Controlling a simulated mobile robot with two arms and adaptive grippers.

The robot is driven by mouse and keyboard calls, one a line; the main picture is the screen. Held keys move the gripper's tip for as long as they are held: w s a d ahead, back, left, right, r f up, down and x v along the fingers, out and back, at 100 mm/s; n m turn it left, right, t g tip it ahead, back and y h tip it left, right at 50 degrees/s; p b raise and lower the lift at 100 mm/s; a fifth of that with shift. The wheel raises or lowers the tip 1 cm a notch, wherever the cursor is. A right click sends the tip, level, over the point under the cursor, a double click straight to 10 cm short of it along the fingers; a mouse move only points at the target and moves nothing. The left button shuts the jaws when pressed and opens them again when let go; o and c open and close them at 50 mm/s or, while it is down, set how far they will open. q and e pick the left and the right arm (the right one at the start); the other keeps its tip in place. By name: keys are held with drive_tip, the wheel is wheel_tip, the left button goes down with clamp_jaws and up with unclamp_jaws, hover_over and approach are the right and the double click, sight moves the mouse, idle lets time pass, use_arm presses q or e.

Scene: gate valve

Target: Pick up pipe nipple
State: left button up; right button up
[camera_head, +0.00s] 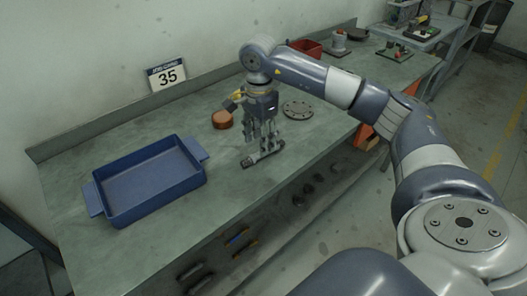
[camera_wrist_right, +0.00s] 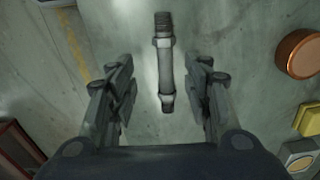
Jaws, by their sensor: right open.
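The pipe nipple (camera_head: 262,153) is a short dark grey rod with a threaded end, lying on the workbench (camera_head: 215,235) near its front edge. In the right wrist view the pipe nipple (camera_wrist_right: 165,65) lies lengthwise between and ahead of the fingers. My right gripper (camera_head: 262,138) points down just above it in the head view. The right gripper's fingers (camera_wrist_right: 165,103) are spread on both sides of the nipple, apart from it and empty. My left gripper is not in view.
A blue tray (camera_head: 112,222) stands on the left of the bench. An orange-brown round part (camera_head: 222,120) and a round flange (camera_head: 298,108) lie behind the gripper. A red bin (camera_head: 305,48) is at the far end. Several small parts lie on the lower shelf.

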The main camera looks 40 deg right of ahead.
sight(257, 154)
drive_tip(key=f, duration=0.1)
drive_tip(key=f+p, duration=0.1)
drive_tip(key=f, duration=0.2)
drive_tip(key=shift+w+a+f+p, duration=0.15)
drive_tip(key=shift+w+a+p, duration=0.15)
drive_tip(key=shift+w, duration=0.05)
drive_tip(key=shift+f, duration=0.55)
clamp_jaws()
